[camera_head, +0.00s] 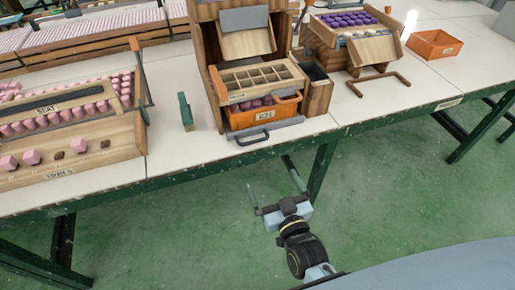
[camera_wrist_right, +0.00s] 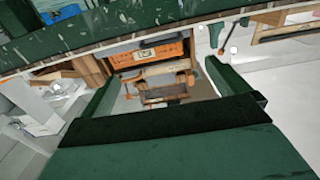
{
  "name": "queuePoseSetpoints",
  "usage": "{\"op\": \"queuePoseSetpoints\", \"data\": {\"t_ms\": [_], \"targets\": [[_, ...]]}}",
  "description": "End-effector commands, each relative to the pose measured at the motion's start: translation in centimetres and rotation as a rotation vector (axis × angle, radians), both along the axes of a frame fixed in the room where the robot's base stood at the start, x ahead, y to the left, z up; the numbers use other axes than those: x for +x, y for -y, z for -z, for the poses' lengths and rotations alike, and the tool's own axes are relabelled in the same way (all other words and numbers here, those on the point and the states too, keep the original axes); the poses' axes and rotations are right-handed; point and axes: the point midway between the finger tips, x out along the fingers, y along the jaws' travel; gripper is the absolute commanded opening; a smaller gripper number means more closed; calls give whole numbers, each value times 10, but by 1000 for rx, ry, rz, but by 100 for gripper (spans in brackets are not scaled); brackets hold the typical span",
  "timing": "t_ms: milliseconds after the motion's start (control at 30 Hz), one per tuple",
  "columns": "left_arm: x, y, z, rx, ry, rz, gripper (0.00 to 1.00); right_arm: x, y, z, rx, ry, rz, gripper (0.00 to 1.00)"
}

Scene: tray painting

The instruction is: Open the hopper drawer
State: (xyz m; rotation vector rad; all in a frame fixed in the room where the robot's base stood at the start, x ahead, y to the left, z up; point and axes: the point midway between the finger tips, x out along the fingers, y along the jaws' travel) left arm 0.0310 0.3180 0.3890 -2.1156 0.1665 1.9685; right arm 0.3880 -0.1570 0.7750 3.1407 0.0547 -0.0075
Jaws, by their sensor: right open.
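The wooden hopper cabinet (camera_head: 206,60) stands at the table's front edge in the head view. Its lower part holds an orange bin (camera_head: 240,118) labelled E21 with pink pieces in it, under a wooden divided tray (camera_head: 236,93). A grey drawer base with a dark loop handle (camera_head: 252,139) shows below the bin, near the table edge. My right gripper (camera_head: 275,188) is open and empty, in front of and below the table edge, apart from the handle. In the right wrist view, the orange bin (camera_wrist_right: 150,50) shows beyond its spread green fingers. My left gripper is not in view.
A wooden rack of pink pieces (camera_head: 95,150) stands left on the table (camera_head: 185,165). A small green block (camera_head: 185,111) stands left of the hopper. A rack of purple pieces (camera_head: 345,20) and an orange bin (camera_head: 434,44) are at right. Open green floor lies in front.

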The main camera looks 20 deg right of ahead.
Motion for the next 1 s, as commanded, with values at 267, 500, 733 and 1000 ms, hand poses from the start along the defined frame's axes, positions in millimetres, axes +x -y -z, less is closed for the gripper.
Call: {"op": "queuePoseSetpoints", "data": {"t_ms": [267,500,733,1000], "targets": [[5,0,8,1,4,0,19,43,-1,-3,0,11,2,100],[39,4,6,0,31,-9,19,93,-3,-1,1,8,2,100],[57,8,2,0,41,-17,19,124,-4,-1,1,6,2,100],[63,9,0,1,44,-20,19,133,-4,-2,1,4,2,100]]}}
